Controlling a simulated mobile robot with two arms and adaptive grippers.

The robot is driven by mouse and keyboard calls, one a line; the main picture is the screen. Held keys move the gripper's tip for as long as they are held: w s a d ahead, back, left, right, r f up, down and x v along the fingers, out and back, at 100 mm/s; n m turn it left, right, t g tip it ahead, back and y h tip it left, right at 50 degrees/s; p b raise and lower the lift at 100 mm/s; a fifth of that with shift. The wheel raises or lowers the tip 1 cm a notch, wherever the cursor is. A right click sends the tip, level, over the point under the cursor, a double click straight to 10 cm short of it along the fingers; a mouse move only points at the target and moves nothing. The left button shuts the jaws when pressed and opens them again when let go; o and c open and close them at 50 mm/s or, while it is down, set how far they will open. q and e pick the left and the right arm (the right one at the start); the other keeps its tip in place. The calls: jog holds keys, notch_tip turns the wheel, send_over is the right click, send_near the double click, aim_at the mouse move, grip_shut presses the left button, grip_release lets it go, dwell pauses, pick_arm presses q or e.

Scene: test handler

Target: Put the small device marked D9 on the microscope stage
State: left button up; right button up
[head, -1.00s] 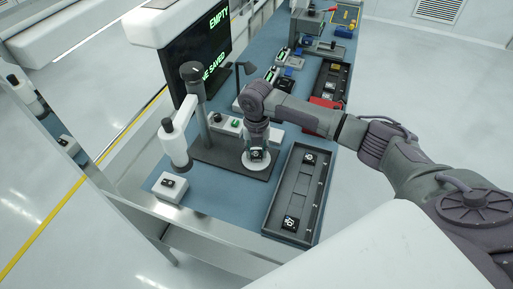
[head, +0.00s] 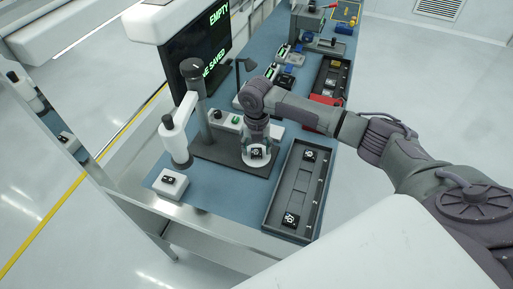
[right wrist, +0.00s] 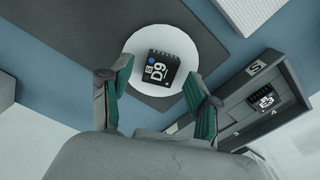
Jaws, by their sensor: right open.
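The small black device marked D9 (right wrist: 162,72) lies flat, label up, on the round white microscope stage (right wrist: 134,96). In the head view the device (head: 257,153) shows on the stage (head: 248,162) just under my right gripper (head: 257,145). In the right wrist view my right gripper (right wrist: 158,82) is open, with a finger on either side of the device and clear gaps to it. The microscope (head: 176,140) stands left of the stage, its dark base (head: 215,157) under it. My left gripper is out of view.
A dark tray (head: 272,205) with a black device at each end (head: 309,156) (head: 290,220) lies right of the stage. A white block with a dark top (head: 172,184) sits at the near left.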

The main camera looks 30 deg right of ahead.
aim_at(256, 152)
notch_tip(256, 152, up, 12)
jog(key=b, duration=0.2)
jog(key=shift+f, duration=0.15)
dwell(1.2)
